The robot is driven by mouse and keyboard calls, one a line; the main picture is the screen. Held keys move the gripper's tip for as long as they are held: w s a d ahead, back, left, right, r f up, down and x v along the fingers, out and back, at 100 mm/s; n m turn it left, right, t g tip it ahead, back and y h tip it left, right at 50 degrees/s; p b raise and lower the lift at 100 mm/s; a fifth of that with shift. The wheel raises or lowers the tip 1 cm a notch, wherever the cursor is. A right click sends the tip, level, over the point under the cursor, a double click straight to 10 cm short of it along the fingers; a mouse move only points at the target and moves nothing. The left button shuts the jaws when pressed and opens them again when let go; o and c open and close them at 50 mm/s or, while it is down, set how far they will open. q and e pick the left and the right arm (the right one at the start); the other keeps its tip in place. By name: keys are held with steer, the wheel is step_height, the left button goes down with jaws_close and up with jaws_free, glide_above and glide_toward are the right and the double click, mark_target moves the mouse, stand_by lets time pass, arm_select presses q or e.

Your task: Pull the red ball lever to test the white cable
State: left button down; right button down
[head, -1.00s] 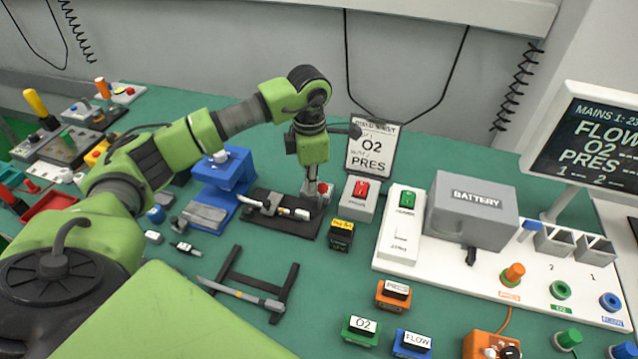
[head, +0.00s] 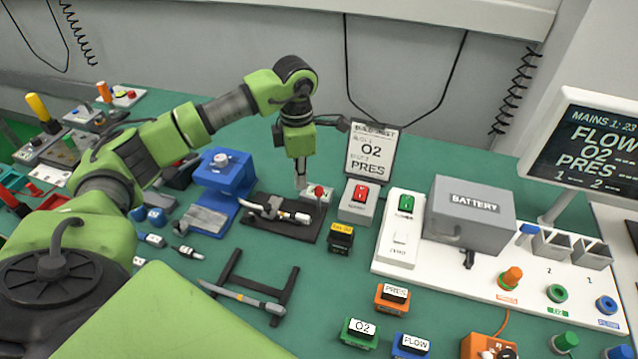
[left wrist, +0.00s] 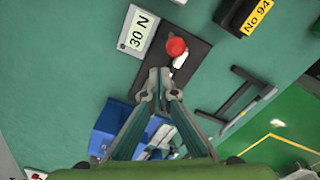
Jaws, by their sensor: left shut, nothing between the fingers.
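The red ball lever (head: 319,191) stands at the back right end of the black test base, beside a "30 N" label (left wrist: 138,32). The red ball (left wrist: 176,46) also shows in the left wrist view, just beyond the fingertips. The white cable (head: 278,210) lies along the black base (head: 262,230), with white and grey end parts. My left gripper (head: 301,186) points down just left of the red ball. Its fingers are shut and empty, apart from the ball; the fingertips also show in the left wrist view (left wrist: 158,72). My right gripper is not in view.
A blue press-like fixture (head: 222,178) stands left of the base. A box with a red switch (head: 358,200) and a yellow-topped black block (head: 341,238) are to the right. A black stand with a grey rod (head: 245,295) lies in front. A sign (head: 370,150) stands behind.

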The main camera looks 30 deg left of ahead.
arm_select(q)
step_height(320, 180, up, 4)
steer(key=shift+r+p, duration=0.15)
steer(key=shift+p, duration=1)
